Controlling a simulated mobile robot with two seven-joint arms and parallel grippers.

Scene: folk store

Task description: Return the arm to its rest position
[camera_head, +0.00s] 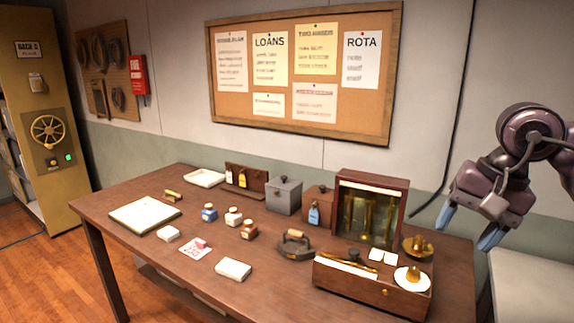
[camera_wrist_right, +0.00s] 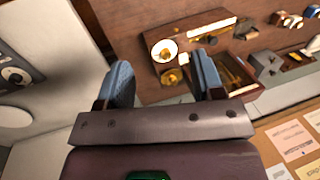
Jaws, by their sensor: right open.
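My right gripper (camera_head: 470,228) is raised at the right side of the head view, beyond the right end of the wooden table (camera_head: 130,194). Its two blue fingers are apart, with nothing between them. The right wrist view also shows the right gripper (camera_wrist_right: 160,84) open and empty, with the table (camera_wrist_right: 150,50) below and beyond it. The right arm comes in from the right edge of the head view. My left gripper is in neither view.
A glass-fronted balance case (camera_head: 372,208) and a wooden box (camera_head: 350,286) with brass pieces stand at the table's right end. A flat iron (camera_head: 295,245), small bottles and boxes stand further left. A pale surface (camera_head: 530,285) lies below the gripper. A corkboard (camera_head: 230,105) hangs behind.

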